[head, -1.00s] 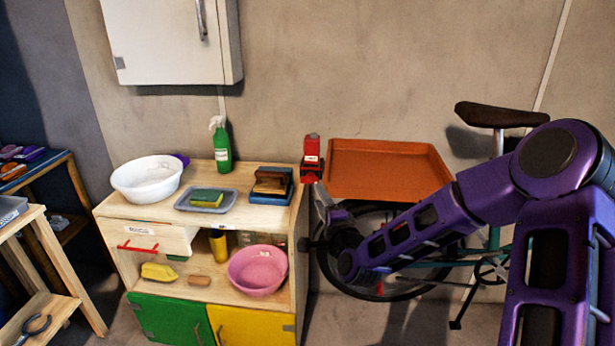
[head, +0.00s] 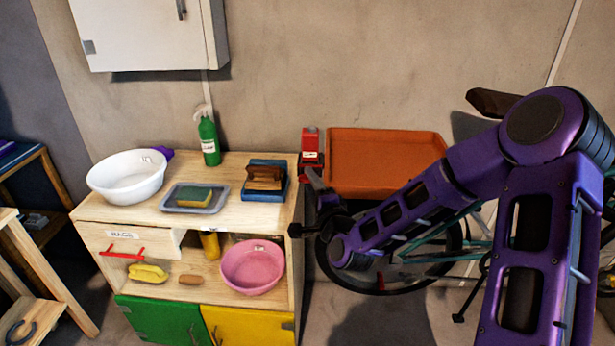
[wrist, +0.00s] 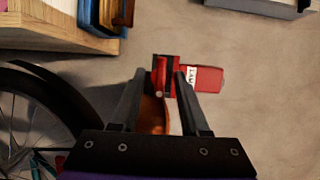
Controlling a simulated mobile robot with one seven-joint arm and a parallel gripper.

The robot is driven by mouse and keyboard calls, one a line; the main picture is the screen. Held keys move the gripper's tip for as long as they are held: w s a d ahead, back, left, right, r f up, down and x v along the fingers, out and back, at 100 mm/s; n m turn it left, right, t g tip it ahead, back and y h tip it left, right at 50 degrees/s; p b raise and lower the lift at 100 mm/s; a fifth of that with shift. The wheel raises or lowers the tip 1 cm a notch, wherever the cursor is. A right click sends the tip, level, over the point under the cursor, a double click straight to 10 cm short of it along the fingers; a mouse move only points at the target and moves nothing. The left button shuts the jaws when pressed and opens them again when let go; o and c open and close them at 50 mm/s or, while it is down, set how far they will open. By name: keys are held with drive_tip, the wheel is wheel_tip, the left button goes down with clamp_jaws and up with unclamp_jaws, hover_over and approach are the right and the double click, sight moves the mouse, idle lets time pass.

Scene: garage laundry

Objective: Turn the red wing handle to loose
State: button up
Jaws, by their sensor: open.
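A red fixture (head: 310,140) with a white label is on the wall, left of the orange tray. It also shows in the wrist view, with a red block (wrist: 208,79) on the right and a narrower red and dark part (wrist: 161,75) at my fingertips. That part looks like the wing handle, but its exact shape and turn are hard to make out. My gripper (wrist: 166,80) is open, with one finger on each side of that part. I cannot tell whether the fingers touch it.
The orange tray (head: 385,155) is close on the right, above a bicycle wheel (head: 455,240). A wooden cabinet (head: 95,212) stands left, holding a white basin (head: 128,185), a green bottle (head: 209,140) and a brush on a blue tray (head: 279,193).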

drive_tip(key=shift+w, duration=0.1)
clamp_jaws()
idle(0.3)
